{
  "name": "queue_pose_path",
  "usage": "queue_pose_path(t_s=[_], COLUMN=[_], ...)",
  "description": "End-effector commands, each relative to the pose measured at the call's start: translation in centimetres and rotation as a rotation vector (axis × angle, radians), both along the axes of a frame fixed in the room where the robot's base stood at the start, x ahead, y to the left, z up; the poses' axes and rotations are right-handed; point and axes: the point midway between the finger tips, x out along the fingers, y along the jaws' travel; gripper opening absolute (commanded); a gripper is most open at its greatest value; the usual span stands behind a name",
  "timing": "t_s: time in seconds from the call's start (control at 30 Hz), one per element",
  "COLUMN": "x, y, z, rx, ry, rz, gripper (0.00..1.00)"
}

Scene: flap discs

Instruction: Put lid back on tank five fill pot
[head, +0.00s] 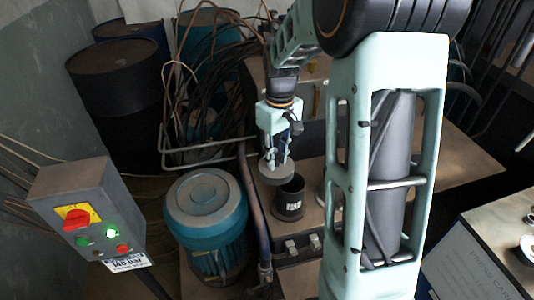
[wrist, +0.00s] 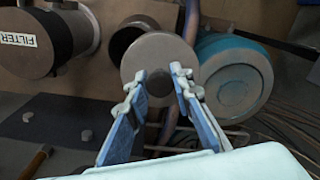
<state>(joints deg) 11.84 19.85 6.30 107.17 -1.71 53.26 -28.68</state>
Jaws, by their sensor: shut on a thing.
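My gripper (head: 273,157) is shut on a round grey lid (head: 277,172) and holds it up in the air. In the wrist view the fingers (wrist: 160,76) close on the middle of the lid (wrist: 158,52), probably on its knob, which they partly hide. A black, open-topped pot (head: 289,200) with a white label stands upright on the bench, just below and right of the lid in the head view. In the wrist view the pot's dark mouth (wrist: 126,38) shows behind the lid, which covers part of it. The lid is apart from the pot and offset to one side. The label is unreadable.
A blue motor-like drum (head: 208,205) stands left of the bench, with an upright pipe (head: 256,195) between. A grey control box (head: 85,212) is further left. In the wrist view a canister marked FILTER (wrist: 38,42) stands beside the pot, and a hammer (wrist: 36,160) lies nearby.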

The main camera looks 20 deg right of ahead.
Motion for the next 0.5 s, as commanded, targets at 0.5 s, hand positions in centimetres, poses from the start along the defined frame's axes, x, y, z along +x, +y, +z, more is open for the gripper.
queue_pose_path(t_s=[0.5], x=[0.0], y=[-4.5], z=[0.9], rx=[-0.012], ry=[-0.006], rz=[0.345], gripper=[0.00])
